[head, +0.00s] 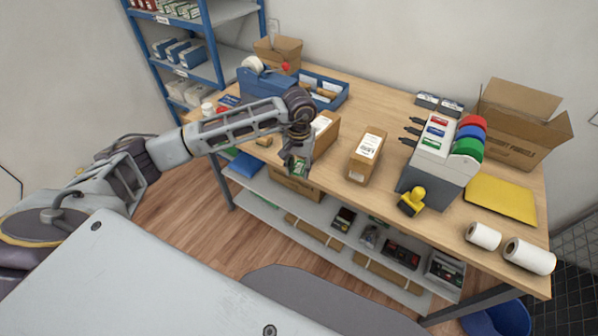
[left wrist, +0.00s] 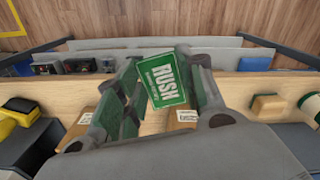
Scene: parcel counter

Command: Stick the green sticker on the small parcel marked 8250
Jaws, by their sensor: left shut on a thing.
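My left gripper (head: 296,163) is shut on a green sticker (head: 299,168) and holds it near the table's front edge. In the left wrist view the green sticker (left wrist: 162,82) reads RUSH and sits between the fingers. One brown parcel (head: 325,133) is just behind the gripper and partly hidden by it. Another brown parcel (head: 367,156) with a white label stands to the right. Both parcels show partly behind the fingers in the left wrist view. The numbers on the labels are too small to read. My right gripper is not in view.
A sticker dispenser (head: 438,160) with red, blue and green rolls stands right of the parcels. A yellow-handled tool (head: 412,201) is in front of it. A yellow envelope (head: 501,199), white rolls (head: 529,256) and an open carton (head: 515,133) are at the right. A blue tray (head: 328,92) is behind.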

